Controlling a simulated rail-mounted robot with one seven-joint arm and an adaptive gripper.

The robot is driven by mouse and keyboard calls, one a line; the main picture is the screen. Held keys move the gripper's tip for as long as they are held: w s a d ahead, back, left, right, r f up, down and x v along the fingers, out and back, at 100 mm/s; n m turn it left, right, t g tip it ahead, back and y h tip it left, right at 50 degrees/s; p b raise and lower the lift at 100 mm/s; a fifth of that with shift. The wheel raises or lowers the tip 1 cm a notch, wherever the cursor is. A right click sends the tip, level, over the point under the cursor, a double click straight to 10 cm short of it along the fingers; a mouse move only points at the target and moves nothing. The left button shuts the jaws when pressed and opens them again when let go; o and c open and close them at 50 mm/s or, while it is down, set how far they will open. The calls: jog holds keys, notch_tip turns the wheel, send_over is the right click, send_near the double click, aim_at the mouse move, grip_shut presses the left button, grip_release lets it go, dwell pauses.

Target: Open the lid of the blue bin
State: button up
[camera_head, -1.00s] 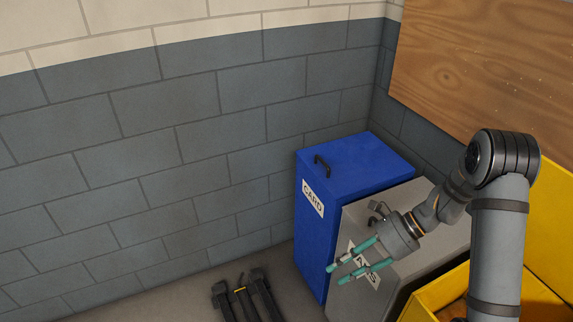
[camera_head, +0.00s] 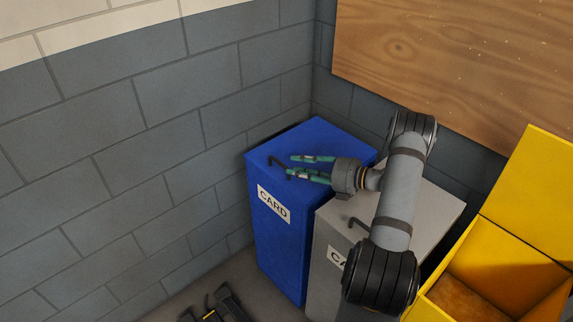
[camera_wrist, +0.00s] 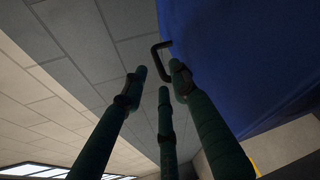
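The blue bin (camera_head: 272,240), labelled CARD, stands against the grey block wall with its flat lid (camera_head: 318,134) down. A dark bar handle (camera_head: 276,162) sits near the lid's left edge. My gripper (camera_head: 290,165) reaches in from the right over the lid, its teal fingertips close to the handle. In the wrist view, the three fingers of my gripper (camera_wrist: 160,74) are spread with nothing between them. The handle (camera_wrist: 157,50) shows just beyond the fingertips, at the edge of the blue lid (camera_wrist: 235,50). I cannot tell whether a finger touches it.
A grey bin (camera_head: 432,205) with its own handle (camera_head: 357,222) stands right beside the blue bin, under my arm. An open yellow bin (camera_head: 530,195) is at the right. A wooden board (camera_head: 450,60) hangs on the wall behind. Dark gear (camera_head: 215,305) lies on the floor.

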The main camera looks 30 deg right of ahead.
aim_at(289, 165)
jog(key=shift+x, duration=2.05)
jog(key=shift+c, duration=0.4)
jog(key=shift+d, duration=0.1)
grip_shut()
jog(key=shift+r, duration=0.1)
